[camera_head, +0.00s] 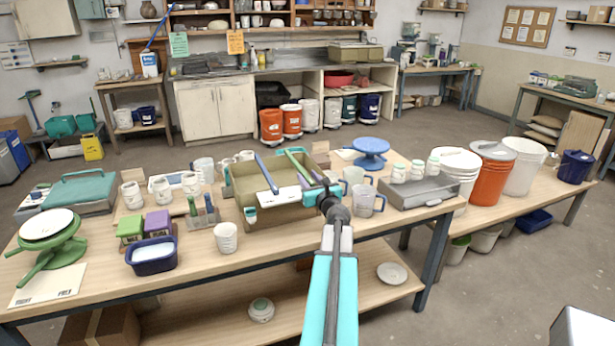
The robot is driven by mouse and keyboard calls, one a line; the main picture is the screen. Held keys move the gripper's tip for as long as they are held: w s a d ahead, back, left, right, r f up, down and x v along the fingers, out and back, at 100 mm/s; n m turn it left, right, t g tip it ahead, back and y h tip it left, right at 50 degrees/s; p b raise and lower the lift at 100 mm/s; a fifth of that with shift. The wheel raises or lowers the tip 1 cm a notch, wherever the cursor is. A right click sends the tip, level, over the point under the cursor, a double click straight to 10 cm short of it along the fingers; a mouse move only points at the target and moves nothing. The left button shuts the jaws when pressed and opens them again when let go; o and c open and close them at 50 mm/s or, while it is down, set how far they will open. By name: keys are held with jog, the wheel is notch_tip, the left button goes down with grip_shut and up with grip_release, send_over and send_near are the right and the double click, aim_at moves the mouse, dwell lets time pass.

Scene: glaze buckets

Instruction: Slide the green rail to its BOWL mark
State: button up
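The green rail (299,166) is a thin green bar lying slantwise across the top of an olive bin (270,214) on the near worktable. A blue rail (266,174) lies roughly parallel to it on the left. A white strip (282,198) sits at the near ends of the rails. No BOWL mark can be read at this size. My gripper (327,190) is at the bin's right near corner, close to the near end of the green rail. Its fingers are small and dark here, so I cannot tell whether they are open, or whether they touch the rail.
Clear mugs (365,198) stand just right of my gripper. A grey tray (419,192) and a blue turntable (371,150) are farther right. A white cup (226,238) and a navy tub (152,255) stand left of the bin. The table's front right is mostly clear.

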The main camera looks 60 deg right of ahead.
jog(key=shift+w+d, duration=0.35)
jog(key=shift+w, duration=0.2)
jog(key=shift+c, duration=0.4)
grip_shut()
